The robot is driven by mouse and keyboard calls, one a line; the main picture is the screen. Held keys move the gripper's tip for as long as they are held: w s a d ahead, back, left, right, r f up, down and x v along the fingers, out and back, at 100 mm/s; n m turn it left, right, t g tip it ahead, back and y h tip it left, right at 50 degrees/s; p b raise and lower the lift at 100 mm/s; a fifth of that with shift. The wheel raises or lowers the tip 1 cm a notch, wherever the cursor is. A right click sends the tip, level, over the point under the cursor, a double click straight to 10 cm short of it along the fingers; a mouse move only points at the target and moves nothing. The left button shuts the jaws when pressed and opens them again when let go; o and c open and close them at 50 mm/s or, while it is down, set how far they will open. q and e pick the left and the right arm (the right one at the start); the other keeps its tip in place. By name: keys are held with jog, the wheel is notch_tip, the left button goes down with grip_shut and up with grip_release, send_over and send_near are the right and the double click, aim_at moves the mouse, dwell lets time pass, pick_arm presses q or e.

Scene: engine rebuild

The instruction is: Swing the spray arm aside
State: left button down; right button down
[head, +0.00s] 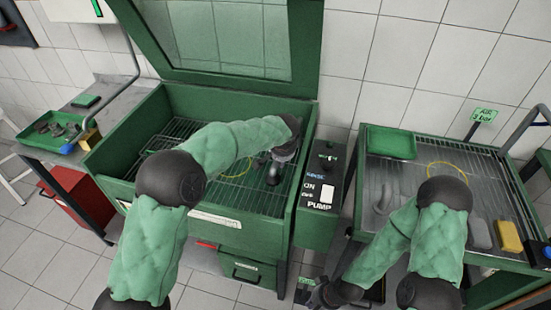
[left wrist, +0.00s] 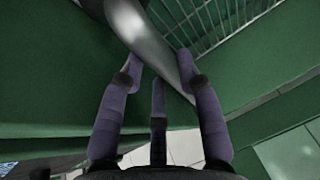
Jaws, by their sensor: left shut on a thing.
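The green wash cabinet (head: 162,107) stands with its windowed lid (head: 225,40) raised. My left arm reaches over its front, and my left gripper (head: 274,172) is inside, near the right wall above the wire rack. In the left wrist view, my left gripper (left wrist: 158,80) has its purple fingers on both sides of a smooth grey metal bar, the spray arm (left wrist: 145,35), and is shut on it. In the head view the bar is mostly hidden by the gripper. My right gripper (head: 325,294) hangs low before the pump box; its fingers are too small and dark to read.
A pump switch box (head: 322,190) stands right of the cabinet. A steel-topped bench (head: 410,175) at the right holds a green tray (head: 391,142), a yellow ring and a yellow block (head: 509,237). A side table at the left carries a green parts tray (head: 33,133).

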dwell(0.3)
pick_arm(q)
jog(key=c, duration=0.8)
grip_release()
jog(key=shift+c, duration=0.2)
jog(key=v, duration=1.2)
jog(key=shift+d, duration=0.1)
